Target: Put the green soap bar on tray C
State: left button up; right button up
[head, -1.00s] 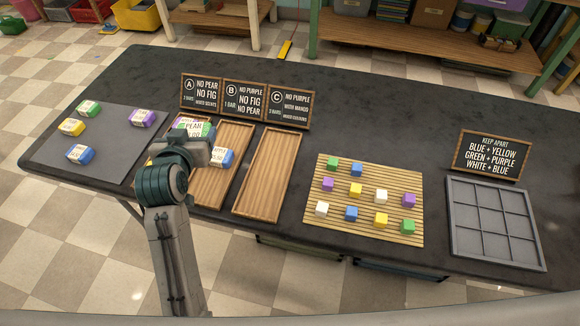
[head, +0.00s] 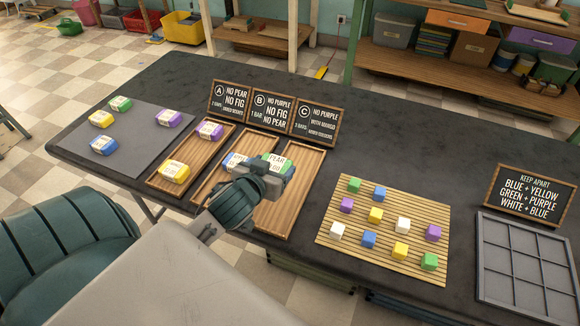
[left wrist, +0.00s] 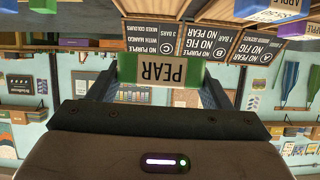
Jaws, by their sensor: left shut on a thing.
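My left gripper (head: 268,176) is shut on a green soap bar (head: 273,158) with a white label; in the left wrist view the bar (left wrist: 160,72) reads PEAR, upside down. In the head view the bar appears over the upper left part of tray C (head: 304,180), near tray B; its height is hard to judge. Tray C shows no bar, though my gripper hides part of it. The sign C (head: 318,121) behind it reads no purple, with mango, 3 bars, mixed colours. My right gripper is not in view.
Tray B (head: 208,191) holds a blue bar (head: 234,160). Tray A (head: 157,180) holds a purple bar (head: 210,131) and a yellow bar (head: 174,172). Several bars, one green (head: 120,103), lie on the grey mat (head: 135,140). A slatted mat with cubes (head: 345,255) lies right of tray C.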

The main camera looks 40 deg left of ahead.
pick_arm(q)
jog(key=x, duration=0.4)
jog(key=w+d+r+x, duration=0.1)
jog(key=x, duration=0.3)
jog(key=r+x, duration=0.1)
jog(key=x, duration=0.3)
jog(key=shift+w+d, duration=0.1)
jog(key=shift+w, duration=0.45)
jog(key=f, duration=0.3)
jog(key=shift+w, duration=0.3)
jog(key=shift+f, duration=0.3)
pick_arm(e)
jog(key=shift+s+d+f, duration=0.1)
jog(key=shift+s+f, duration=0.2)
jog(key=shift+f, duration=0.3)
pick_arm(q)
jog(key=shift+f, duration=0.1)
